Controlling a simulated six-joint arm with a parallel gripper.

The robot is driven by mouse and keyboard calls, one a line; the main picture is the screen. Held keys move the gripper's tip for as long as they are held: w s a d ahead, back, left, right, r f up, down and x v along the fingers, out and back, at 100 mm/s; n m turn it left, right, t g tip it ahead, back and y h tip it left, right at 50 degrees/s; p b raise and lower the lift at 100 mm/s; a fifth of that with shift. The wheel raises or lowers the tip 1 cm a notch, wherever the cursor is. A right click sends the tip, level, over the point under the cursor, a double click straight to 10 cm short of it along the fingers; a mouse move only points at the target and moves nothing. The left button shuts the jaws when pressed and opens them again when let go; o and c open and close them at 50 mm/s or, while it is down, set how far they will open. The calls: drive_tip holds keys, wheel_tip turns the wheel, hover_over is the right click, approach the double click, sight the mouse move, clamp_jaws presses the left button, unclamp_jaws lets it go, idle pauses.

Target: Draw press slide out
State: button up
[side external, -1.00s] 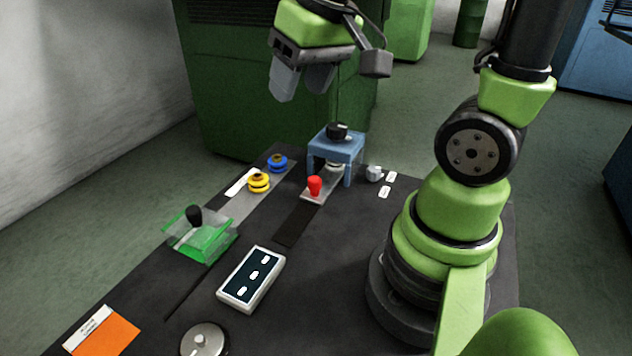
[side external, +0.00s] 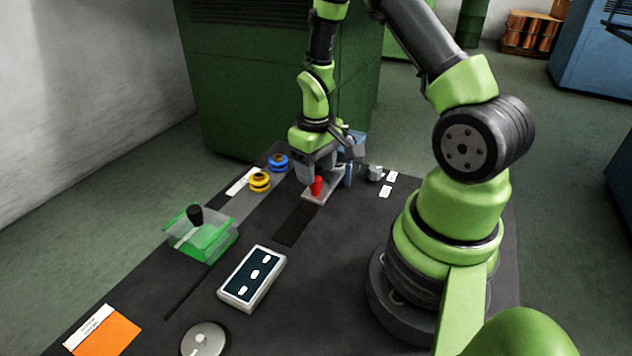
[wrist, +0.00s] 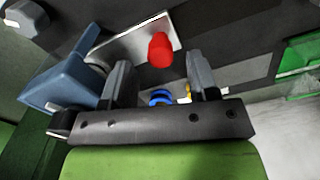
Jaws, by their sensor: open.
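The press slide is a light grey plate (side external: 318,197) with a red knob (side external: 317,186) standing on it. The plate reaches out from under the blue press frame (side external: 357,142), which my gripper partly hides. My gripper (side external: 316,172) is open and low, at the knob, with its fingers pointing down. In the wrist view, the red knob (wrist: 160,50) shows between and just beyond the two fingertips (wrist: 158,66), with a gap to each finger. The plate also shows in the wrist view (wrist: 122,49), with the blue press at left (wrist: 62,82).
A blue spool (side external: 278,162) and a yellow spool (side external: 259,183) stand left of my gripper. A clear green box with a black knob (side external: 203,241), a white panel (side external: 252,277) and a grey dial (side external: 203,340) lie nearer. A dark strip of table (side external: 295,222) before the plate is clear.

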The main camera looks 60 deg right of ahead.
sight(316, 178)
drive_tip(key=shift+f, duration=2)
drive_tip(key=c, duration=0.9)
drive_tip(key=a, duration=1)
drive_tip(key=shift+a, duration=0.25)
drive_tip(key=o, duration=0.9)
wheel_tip(316, 178, up, 10)
